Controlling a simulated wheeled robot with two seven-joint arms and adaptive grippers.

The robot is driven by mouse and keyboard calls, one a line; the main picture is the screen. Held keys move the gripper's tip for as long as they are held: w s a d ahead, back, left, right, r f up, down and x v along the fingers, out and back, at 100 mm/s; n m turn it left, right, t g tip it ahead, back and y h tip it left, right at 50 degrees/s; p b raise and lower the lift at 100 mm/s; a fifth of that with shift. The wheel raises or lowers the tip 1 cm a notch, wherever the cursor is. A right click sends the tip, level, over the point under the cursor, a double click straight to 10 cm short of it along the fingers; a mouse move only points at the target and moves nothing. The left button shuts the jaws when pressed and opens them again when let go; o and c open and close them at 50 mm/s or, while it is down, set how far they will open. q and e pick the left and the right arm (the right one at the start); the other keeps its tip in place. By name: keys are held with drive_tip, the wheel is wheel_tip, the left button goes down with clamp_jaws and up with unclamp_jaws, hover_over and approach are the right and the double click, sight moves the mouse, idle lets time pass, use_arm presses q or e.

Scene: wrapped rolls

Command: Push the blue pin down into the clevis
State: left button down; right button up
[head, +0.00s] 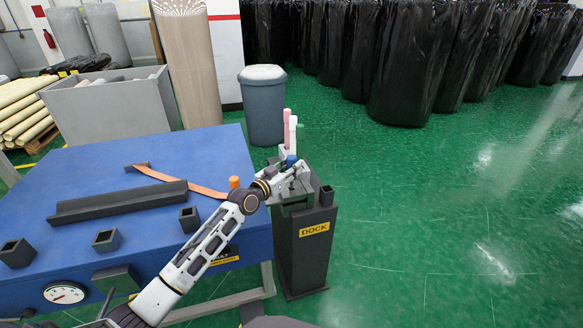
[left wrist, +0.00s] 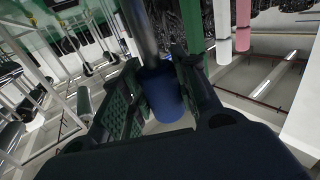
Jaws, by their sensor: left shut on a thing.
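The blue pin (head: 291,160) shows as a small blue top at the dark dock post. In the left wrist view its thick blue head (left wrist: 163,97) sits between my finger pads, with a grey shaft (left wrist: 138,32) running away from it. My left gripper (head: 289,170) is shut on the pin's blue head above the top of the post. The clevis cannot be told apart behind the gripper, so how deep the pin sits is hidden. My right gripper is not in view.
The dock post (head: 304,252) stands beside the blue table (head: 90,180). A pink rod (head: 287,122) and a white rod (head: 293,132) rise just behind the gripper. An orange strap (head: 185,188) and a dark channel (head: 118,201) lie on the table. Green floor at right is clear.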

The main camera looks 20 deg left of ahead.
use_arm(q)
drive_tip(key=shift+f+b, duration=0.6)
drive_tip(key=shift+f, duration=0.15)
drive_tip(key=c, duration=1)
unclamp_jaws()
drive_tip(key=shift+f, duration=0.1)
